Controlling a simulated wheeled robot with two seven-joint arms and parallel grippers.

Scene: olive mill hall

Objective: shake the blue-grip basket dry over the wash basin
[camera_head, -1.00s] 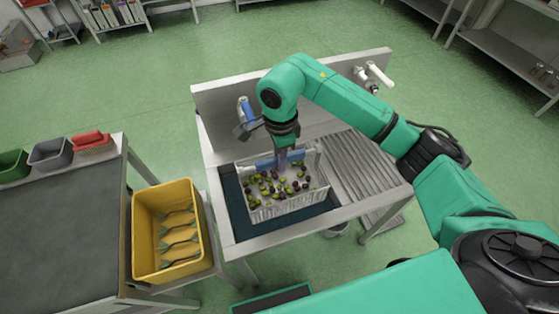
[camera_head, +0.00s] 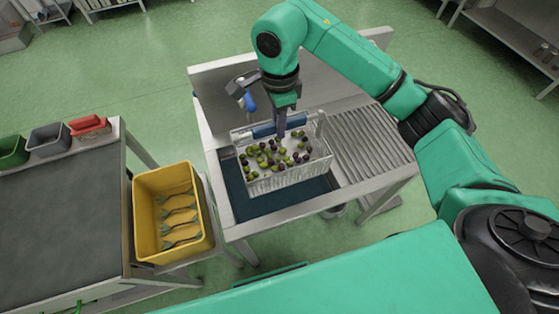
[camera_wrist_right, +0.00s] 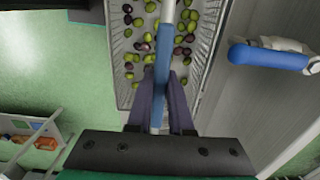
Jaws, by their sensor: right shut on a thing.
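The blue-grip basket (camera_head: 290,177) is a pale wire basket with green and dark olives inside. It hangs above the wash basin (camera_head: 237,199), a dark basin in a metal sink stand. My right gripper (camera_head: 281,131) is shut on the basket's blue grip (camera_head: 264,131). In the right wrist view, the fingers (camera_wrist_right: 160,108) close on the blue grip (camera_wrist_right: 160,78) with the olives (camera_wrist_right: 186,38) beyond. The basket looks roughly level. My left gripper is not in view.
A ribbed drainboard (camera_head: 365,160) lies right of the basin. A tap with a blue part (camera_head: 249,101) stands behind it, close to my right gripper. A yellow crate (camera_head: 140,215) with several green-and-yellow items stands left. A grey-topped table (camera_head: 60,220) bears small red, grey and green bins.

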